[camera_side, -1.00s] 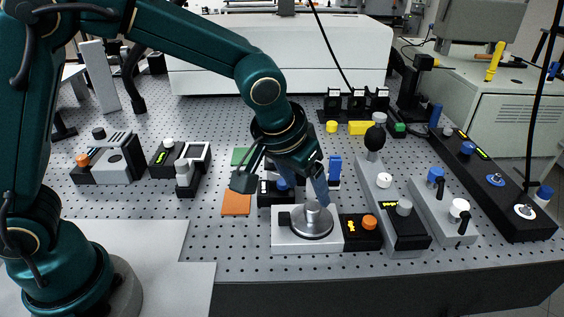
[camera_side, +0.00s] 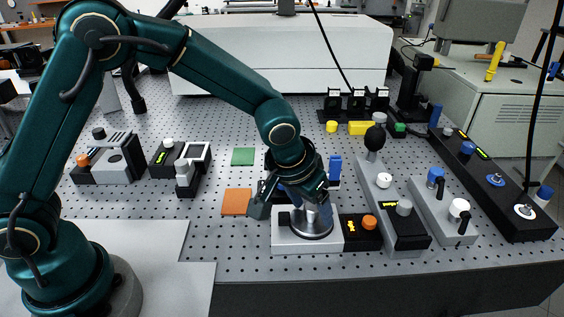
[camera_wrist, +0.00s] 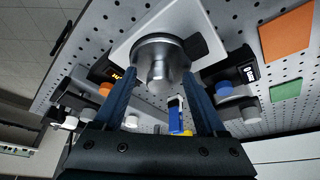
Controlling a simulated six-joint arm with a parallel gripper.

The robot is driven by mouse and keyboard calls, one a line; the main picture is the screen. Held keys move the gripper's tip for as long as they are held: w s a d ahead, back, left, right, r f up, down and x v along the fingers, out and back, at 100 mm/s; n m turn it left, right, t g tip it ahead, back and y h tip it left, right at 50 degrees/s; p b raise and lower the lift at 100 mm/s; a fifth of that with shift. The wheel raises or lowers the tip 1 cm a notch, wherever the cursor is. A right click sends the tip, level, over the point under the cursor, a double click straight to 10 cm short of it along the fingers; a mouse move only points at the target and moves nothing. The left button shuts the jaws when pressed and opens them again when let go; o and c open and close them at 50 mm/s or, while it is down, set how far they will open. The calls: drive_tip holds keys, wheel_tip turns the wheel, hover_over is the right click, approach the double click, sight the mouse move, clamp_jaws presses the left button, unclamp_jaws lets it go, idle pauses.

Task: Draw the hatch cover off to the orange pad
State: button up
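The hatch cover (camera_side: 312,232) is a round silver metal disc with a knob on top. It sits on a white block (camera_side: 290,246); in the wrist view the cover (camera_wrist: 146,50) lies ahead with its knob toward the camera. My gripper (camera_wrist: 161,76) is open, its blue fingers on either side of the knob with gaps showing. In the side view my gripper (camera_side: 312,208) is down over the cover, and its fingers hide most of the knob. The orange pad (camera_side: 236,202) lies bare and flat to the left of the block; it also shows in the wrist view (camera_wrist: 286,36).
A black module with an orange knob (camera_side: 369,222) adjoins the block on the right. A black module with a blue knob stands behind it, mostly hidden by my gripper. A green pad (camera_side: 243,156) lies behind the orange one.

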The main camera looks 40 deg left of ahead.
sight(311, 208)
clamp_jaws()
drive_tip(key=shift+r, duration=3.1)
